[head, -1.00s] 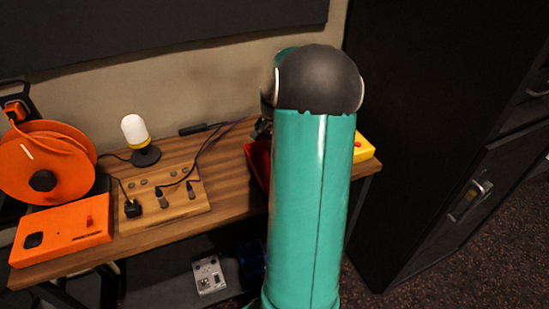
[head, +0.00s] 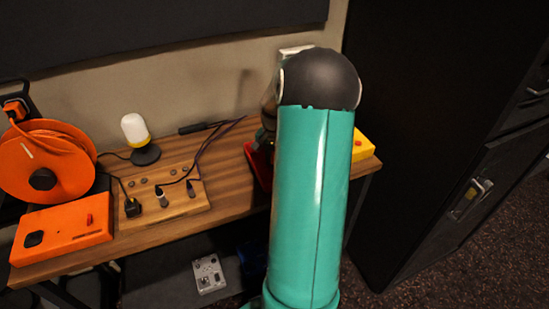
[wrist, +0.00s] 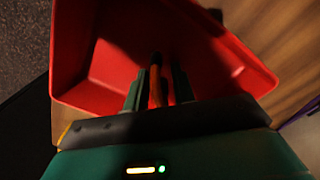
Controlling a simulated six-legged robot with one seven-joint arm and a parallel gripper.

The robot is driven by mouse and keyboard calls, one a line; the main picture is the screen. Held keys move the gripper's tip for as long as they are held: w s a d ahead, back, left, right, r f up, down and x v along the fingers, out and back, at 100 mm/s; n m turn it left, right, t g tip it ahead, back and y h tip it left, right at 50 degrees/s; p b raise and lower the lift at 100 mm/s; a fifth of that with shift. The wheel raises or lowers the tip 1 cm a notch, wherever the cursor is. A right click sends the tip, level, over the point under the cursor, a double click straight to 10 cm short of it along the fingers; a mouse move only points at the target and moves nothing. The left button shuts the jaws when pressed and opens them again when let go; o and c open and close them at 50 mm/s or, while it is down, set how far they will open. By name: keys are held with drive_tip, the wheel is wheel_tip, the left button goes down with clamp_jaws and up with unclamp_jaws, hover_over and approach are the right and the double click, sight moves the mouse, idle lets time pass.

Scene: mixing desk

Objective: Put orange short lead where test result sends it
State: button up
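An orange lead (wrist: 155,88) with a dark tip shows in the wrist view between the two green fingers of my gripper (wrist: 157,82). The fingers look closed on it, and it hangs over the open red tray (wrist: 105,65). The tray's floor looks bare around the fingers. In the head view, the red tray (head: 257,168) is mostly hidden behind my teal arm, and so are the gripper and lead. A wooden socket board (head: 185,210) with plugs stands mid-desk. A lamp with a white top and yellow band (head: 135,130) stands behind it, appearing unlit.
An orange box (head: 62,235) with a red switch and an orange cable reel (head: 45,160) occupy the left of the desk. A yellow item (head: 362,147) with a red part is at the right end. A dark cabinet (head: 430,130) stands right.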

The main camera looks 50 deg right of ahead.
drive_tip(key=shift+o, duration=0.2)
drive_tip(key=shift+r, duration=0.1)
wheel_tip(320, 180, up, 13)
drive_tip(key=w+a+r+n+t+h, duration=0.1)
drive_tip(key=a+r+n, duration=0.25)
drive_tip(key=a, duration=0.65)
drive_tip(key=w+a+r+n+t+h, duration=0.1)
drive_tip(key=w+a+r+n, duration=0.2)
drive_tip(key=a, duration=0.8)
drive_tip(key=s+a+n+t, duration=0.1)
drive_tip(key=s+a+n, duration=0.2)
drive_tip(key=a, duration=0.3)
drive_tip(key=s+a+r+n+t+y, duration=0.1)
drive_tip(key=s+a+n, duration=0.1)
drive_tip(key=s+a, duration=0.2)
drive_tip(key=s+a+n+t+y, duration=0.1)
drive_tip(key=s+a+n, duration=0.2)
drive_tip(key=a, duration=0.7)
drive_tip(key=shift+s+a+r+n+t, duration=0.25)
drive_tip(key=shift+s+n+t, duration=0.1)
drive_tip(key=shift+s, duration=0.5)
